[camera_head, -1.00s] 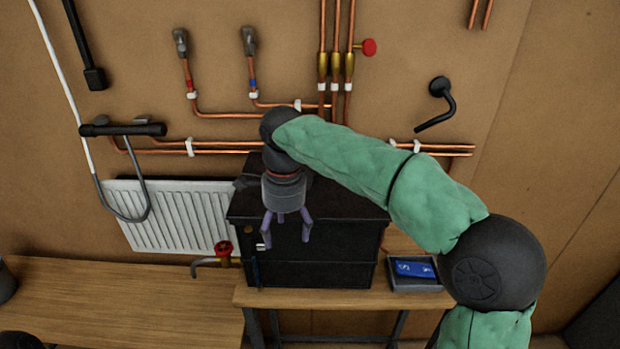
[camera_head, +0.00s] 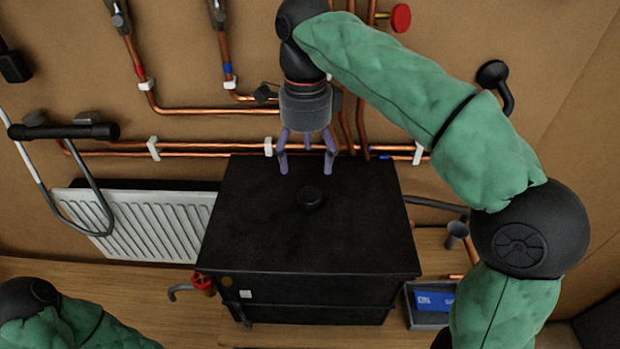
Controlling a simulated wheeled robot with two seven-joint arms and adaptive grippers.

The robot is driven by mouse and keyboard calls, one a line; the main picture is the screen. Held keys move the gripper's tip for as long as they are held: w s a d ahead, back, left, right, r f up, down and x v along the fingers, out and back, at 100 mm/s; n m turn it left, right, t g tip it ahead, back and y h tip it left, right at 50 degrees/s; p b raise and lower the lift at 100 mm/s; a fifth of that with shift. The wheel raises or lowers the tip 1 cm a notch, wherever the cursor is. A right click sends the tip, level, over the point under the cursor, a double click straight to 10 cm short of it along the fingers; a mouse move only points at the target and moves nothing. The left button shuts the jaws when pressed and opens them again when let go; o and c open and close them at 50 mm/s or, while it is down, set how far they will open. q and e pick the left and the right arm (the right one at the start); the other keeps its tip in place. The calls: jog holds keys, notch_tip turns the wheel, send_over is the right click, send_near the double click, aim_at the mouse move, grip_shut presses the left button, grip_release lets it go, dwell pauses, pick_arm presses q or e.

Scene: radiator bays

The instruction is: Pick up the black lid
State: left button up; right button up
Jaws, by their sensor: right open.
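The black lid (camera_head: 255,225) lies flat on top of a black box (camera_head: 310,288) on the wooden bench. A small round black knob (camera_head: 310,197) stands near the middle of the lid. My right gripper (camera_head: 307,163) is open and empty, its purple fingers pointing down over the back part of the lid, behind the knob in the picture. I cannot tell how far above the lid the fingertips are. My left arm (camera_head: 50,318) shows at the lower left, but its gripper is out of view.
Copper pipes (camera_head: 200,150) run along the wall behind the box. A white radiator (camera_head: 150,225) hangs at left. A red valve (camera_head: 203,282) is by the box's left front. A grey tray (camera_head: 430,318) with a blue item sits at right. The bench at left is mostly clear.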

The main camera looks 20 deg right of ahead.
send_over(310, 194)
jog(key=f, duration=0.4)
jog(key=shift+a+f+b, duration=0.25)
jog(key=shift+a+b, duration=0.05)
jog(key=shift+w+f, duration=0.1)
jog(key=shift+f, duration=0.35)
jog(key=f, duration=0.5)
jog(key=shift+d, duration=0.25)
jog(key=shift+r, duration=0.1)
grip_shut()
